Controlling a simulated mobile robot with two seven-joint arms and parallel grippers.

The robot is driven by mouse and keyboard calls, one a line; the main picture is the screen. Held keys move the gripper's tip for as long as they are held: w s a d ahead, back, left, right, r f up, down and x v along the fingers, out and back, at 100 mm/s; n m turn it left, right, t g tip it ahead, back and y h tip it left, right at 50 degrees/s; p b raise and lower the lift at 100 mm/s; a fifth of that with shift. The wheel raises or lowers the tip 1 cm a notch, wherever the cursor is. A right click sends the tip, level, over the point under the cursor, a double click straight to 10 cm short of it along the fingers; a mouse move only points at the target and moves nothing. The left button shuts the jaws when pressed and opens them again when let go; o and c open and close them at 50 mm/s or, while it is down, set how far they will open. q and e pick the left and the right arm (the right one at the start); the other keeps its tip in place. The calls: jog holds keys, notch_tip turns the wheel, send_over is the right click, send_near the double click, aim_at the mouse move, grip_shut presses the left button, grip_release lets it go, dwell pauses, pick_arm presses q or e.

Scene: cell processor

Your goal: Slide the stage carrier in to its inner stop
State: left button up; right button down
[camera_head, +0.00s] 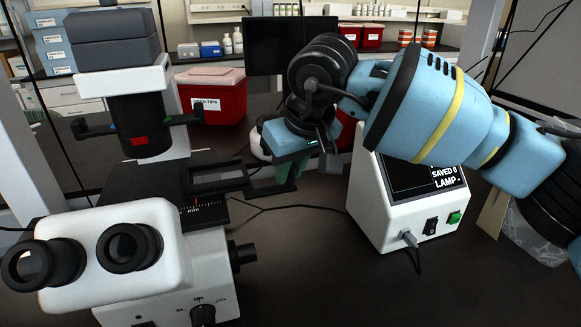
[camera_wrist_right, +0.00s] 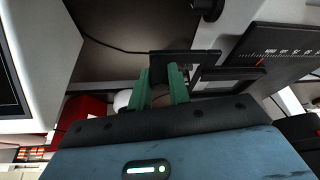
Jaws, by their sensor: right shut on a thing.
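The microscope (camera_head: 150,240) stands at the left of the head view, with its black stage (camera_head: 145,190) under the objective column. The stage carrier (camera_head: 222,186), a dark open frame, sticks out from the stage's right side. A millimetre scale (camera_head: 193,209) with a red mark lies at its base. My right gripper (camera_head: 288,172) is at the carrier's outer end. In the right wrist view its green fingers (camera_wrist_right: 162,78) are shut on the carrier's black end tab (camera_wrist_right: 185,62). The carrier frame (camera_wrist_right: 228,82) runs from there toward the scale (camera_wrist_right: 285,50). My left gripper is out of view.
A white lamp box (camera_head: 395,215) with a screen stands close right of my right gripper. A red used-tips bin (camera_head: 212,98) and a dark monitor (camera_head: 275,45) are behind. A cable (camera_head: 300,208) crosses the dark bench, which is clear at front centre.

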jog(key=s+a, duration=0.1)
jog(key=a, duration=0.3)
jog(key=s+a, duration=0.1)
jog(key=a, duration=0.3)
jog(key=s+a+p, duration=0.1)
jog(key=s+a, duration=0.1)
jog(key=a, duration=0.2)
jog(key=shift+s+a, duration=0.1)
jog(key=shift+a, duration=0.25)
jog(key=c, duration=1.3)
grip_release()
jog(key=shift+a, duration=0.15)
jog(key=shift+r, duration=0.15)
jog(key=v, duration=0.7)
jog(key=shift+s+r, duration=0.1)
jog(key=shift+r, duration=0.15)
